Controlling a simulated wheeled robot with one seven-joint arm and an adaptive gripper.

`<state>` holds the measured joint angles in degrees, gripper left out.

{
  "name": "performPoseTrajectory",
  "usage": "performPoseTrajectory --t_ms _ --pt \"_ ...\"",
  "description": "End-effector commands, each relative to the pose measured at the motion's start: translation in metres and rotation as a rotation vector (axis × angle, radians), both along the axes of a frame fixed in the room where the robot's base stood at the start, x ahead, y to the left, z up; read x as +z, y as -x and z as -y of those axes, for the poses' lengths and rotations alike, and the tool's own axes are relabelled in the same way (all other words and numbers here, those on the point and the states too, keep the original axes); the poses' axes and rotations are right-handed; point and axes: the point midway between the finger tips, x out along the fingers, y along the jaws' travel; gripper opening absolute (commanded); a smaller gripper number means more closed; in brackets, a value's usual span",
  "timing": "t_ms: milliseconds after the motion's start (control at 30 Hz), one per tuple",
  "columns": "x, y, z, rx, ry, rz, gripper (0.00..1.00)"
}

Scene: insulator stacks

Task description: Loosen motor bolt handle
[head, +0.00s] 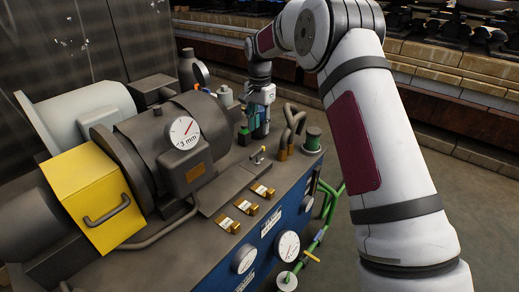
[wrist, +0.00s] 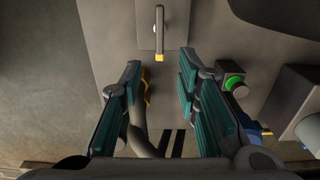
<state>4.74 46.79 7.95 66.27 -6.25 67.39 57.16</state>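A small lever handle (wrist: 159,30) with a yellow end shows at the top middle of the wrist view, on a grey plate. What looks like the same handle (head: 258,156) shows in the head view, on the grey machine deck just in front of my gripper. My gripper (wrist: 160,70) is open, with its teal-padded fingers apart and nothing between the tips. In the wrist view the handle lies beyond the fingertips, roughly in line with the gap. In the head view my gripper (head: 259,125) points down above the deck, behind the handle.
A grey motor (head: 165,140) with a dial and a yellow guard box (head: 95,195) stand left. Curved pipes (head: 291,128) and a green-topped cylinder (head: 312,139) stand right. Brass-and-white fittings (head: 246,207) sit along the front. A green button (wrist: 234,83) lies right of the fingers.

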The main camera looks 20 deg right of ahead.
Motion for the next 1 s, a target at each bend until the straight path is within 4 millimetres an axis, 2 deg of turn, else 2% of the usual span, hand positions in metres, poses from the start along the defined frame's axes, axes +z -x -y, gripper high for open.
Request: performPoseTrajectory --t_ms 33,200,400,600,900,1000 --pt "-0.014 0.0 0.0 0.0 0.0 -0.003 0.3" --pt "-0.046 0.0 0.001 -0.001 0.0 -0.001 0.3" --pt "-0.075 0.0 0.0 0.001 0.0 -0.001 0.3" --pt "-0.087 0.0 0.0 0.001 0.0 0.001 0.3" --pt "-0.088 0.0 0.0 0.001 0.0 0.001 0.3" --pt "-0.088 0.0 0.0 0.001 0.0 0.001 0.07"
